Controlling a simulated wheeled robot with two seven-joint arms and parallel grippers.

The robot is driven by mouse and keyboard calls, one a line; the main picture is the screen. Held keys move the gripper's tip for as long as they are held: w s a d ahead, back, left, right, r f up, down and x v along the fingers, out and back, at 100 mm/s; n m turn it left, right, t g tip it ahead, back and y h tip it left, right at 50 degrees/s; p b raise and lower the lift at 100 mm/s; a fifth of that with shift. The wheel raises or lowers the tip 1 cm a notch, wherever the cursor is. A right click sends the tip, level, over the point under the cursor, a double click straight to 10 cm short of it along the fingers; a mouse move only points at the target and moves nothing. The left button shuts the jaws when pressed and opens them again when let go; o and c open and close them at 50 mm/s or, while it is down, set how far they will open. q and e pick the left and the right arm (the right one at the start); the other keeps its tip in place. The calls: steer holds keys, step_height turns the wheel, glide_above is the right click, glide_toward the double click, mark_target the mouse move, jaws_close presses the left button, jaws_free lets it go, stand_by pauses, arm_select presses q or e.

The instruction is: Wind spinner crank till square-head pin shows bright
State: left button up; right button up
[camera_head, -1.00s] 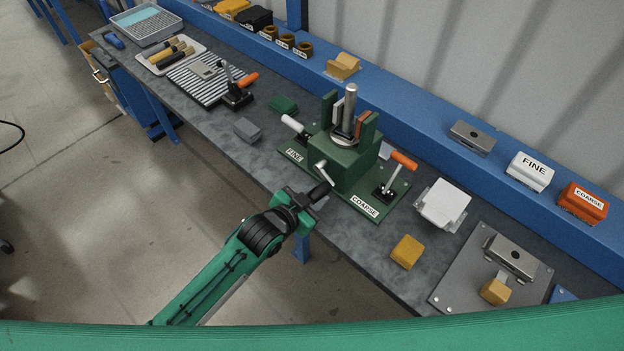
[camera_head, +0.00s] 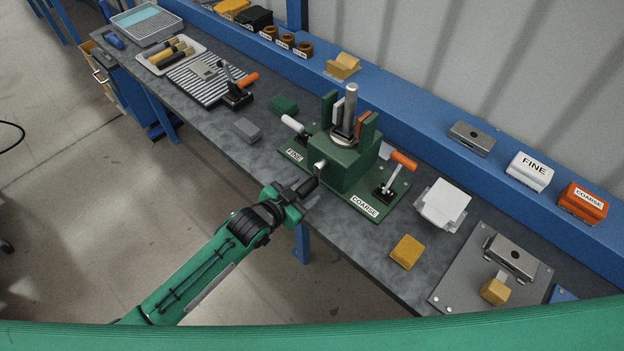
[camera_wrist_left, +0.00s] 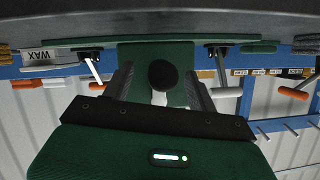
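The green fixture block (camera_head: 345,172) stands on its base plate on the bench. A grey metal pin (camera_head: 351,105) stands upright at its top, between upright jaws; its surface looks plain grey and I cannot make out a square head. My left gripper (camera_head: 303,193) is at this knob. In the left wrist view the knob (camera_wrist_left: 163,75) is between the two fingers, with gaps showing on both sides, so the left gripper (camera_wrist_left: 160,85) looks open around it. My right gripper is out of view.
A white-handled FINE lever (camera_head: 293,124) and an orange-handled COARSE lever (camera_head: 400,165) flank the block. A yellow block (camera_head: 407,251) and white block (camera_head: 443,203) lie to its right. FINE (camera_head: 530,171) and COARSE (camera_head: 583,203) pieces sit on the blue ledge.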

arm_select(q)
steer(key=shift+s+a+r+p, duration=0.2)
steer(key=shift+s+r+p, duration=0.05)
steer(key=shift+p, duration=0.2)
steer(key=p+v, duration=0.3)
steer(key=v, duration=0.1)
steer(key=shift+r, duration=0.1)
steer(key=shift+p+v, duration=0.65)
steer(key=shift+v, duration=0.45)
